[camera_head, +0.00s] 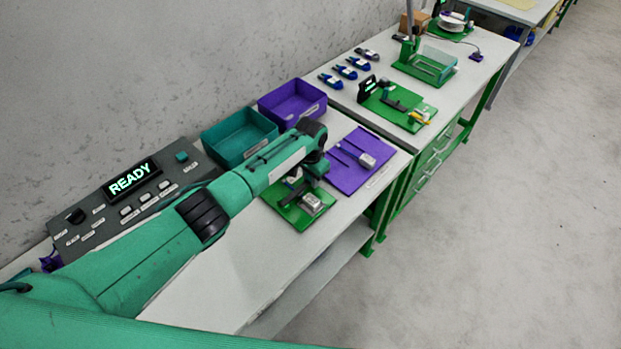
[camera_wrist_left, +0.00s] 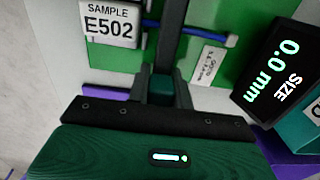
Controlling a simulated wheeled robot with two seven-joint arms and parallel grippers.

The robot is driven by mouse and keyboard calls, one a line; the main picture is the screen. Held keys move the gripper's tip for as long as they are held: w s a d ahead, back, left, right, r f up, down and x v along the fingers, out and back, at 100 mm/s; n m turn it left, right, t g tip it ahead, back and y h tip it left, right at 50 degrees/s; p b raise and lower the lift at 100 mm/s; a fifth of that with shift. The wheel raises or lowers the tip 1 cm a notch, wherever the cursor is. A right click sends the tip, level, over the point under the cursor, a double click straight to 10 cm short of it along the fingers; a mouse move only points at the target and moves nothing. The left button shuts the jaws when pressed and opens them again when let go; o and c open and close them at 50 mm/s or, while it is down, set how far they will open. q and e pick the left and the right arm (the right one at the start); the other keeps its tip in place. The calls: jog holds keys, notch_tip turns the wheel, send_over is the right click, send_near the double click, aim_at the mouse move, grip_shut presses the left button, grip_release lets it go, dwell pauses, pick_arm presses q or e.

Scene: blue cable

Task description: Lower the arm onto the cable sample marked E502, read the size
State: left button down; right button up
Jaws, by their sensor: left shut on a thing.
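The sample block marked E502 (camera_wrist_left: 108,24) is at the upper left of the left wrist view, with a blue cable (camera_wrist_left: 215,37) running right from it. My left gripper (camera_wrist_left: 160,88) is shut on a dark gauge arm (camera_wrist_left: 171,42) that crosses over the cable's line; whether they touch I cannot tell. The display (camera_wrist_left: 280,70) reads SIZE 0.0 mm. In the head view my left gripper (camera_head: 314,178) is over the near green board (camera_head: 297,220), beside a grey sample block (camera_head: 312,202). The gripper hides part of this board. My right gripper is not in view.
A purple board (camera_head: 347,178) lies to the right. Teal (camera_head: 238,138) and purple (camera_head: 292,102) trays stand behind. A control panel (camera_head: 130,200) reads READY. Another green board with a gauge (camera_head: 400,102) sits on the far table. The near table's front is clear.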

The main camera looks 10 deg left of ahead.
pick_arm(q)
jog(key=shift+s+f, duration=0.2)
jog(key=shift+f, duration=0.05)
jog(key=c, duration=1.2)
grip_release()
jog(key=shift+c, duration=0.2)
jog(key=shift+r, duration=0.1)
jog(key=shift+w, duration=0.1)
jog(key=shift+r, duration=0.55)
notch_tip(320, 180, up, 11)
jog(key=shift+r+b, duration=0.15)
jog(key=shift+b, duration=0.7)
jog(key=shift+a+r, duration=0.1)
jog(key=shift+r, duration=0.6)
